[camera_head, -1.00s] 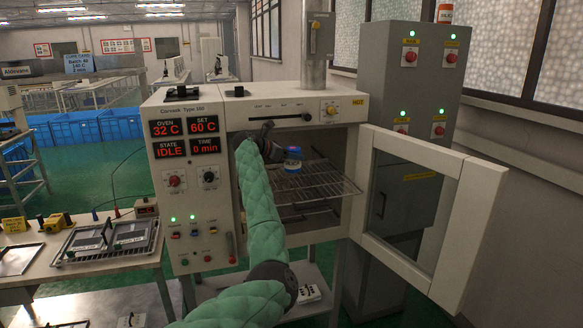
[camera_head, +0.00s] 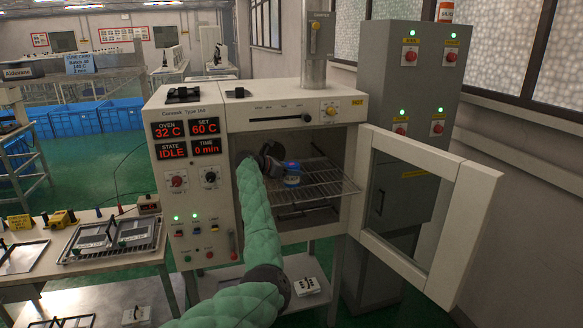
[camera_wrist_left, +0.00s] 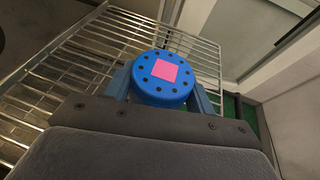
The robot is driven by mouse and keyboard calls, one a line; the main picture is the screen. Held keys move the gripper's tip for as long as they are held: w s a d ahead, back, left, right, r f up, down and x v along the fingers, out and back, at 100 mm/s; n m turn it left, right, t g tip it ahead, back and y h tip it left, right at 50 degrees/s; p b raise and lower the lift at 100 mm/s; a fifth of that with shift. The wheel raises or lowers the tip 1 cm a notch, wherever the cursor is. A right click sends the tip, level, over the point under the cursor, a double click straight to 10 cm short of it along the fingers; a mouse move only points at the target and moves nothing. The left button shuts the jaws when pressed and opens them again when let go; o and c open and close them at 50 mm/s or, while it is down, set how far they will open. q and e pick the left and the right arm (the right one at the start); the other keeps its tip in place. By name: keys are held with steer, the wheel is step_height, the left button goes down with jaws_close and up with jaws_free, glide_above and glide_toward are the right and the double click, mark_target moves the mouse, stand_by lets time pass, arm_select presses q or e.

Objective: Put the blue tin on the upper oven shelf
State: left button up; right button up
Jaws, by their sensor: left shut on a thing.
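The blue tin (camera_head: 292,173) is inside the open oven, at the upper wire shelf (camera_head: 325,180). In the left wrist view the tin (camera_wrist_left: 163,78) shows its round blue lid with a pink square and a ring of dark dots. My left gripper (camera_head: 283,166) is shut on the tin, with one finger on each side of it. The shelf also shows in the left wrist view (camera_wrist_left: 75,68), below and around the tin. I cannot tell whether the tin's base touches the wires. My right gripper is not in view.
The oven door (camera_head: 440,200) stands wide open to the right. The oven's control panel (camera_head: 190,150) reads 32 C and IDLE. A lower rack sits deeper in the oven. A bench (camera_head: 95,265) with framed plates is at the left. The shelf has bare room around the tin.

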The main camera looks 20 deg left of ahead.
arm_select(q)
steer(key=shift+f, duration=0.1)
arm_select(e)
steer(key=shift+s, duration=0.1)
arm_select(q)
steer(key=o, duration=1.1)
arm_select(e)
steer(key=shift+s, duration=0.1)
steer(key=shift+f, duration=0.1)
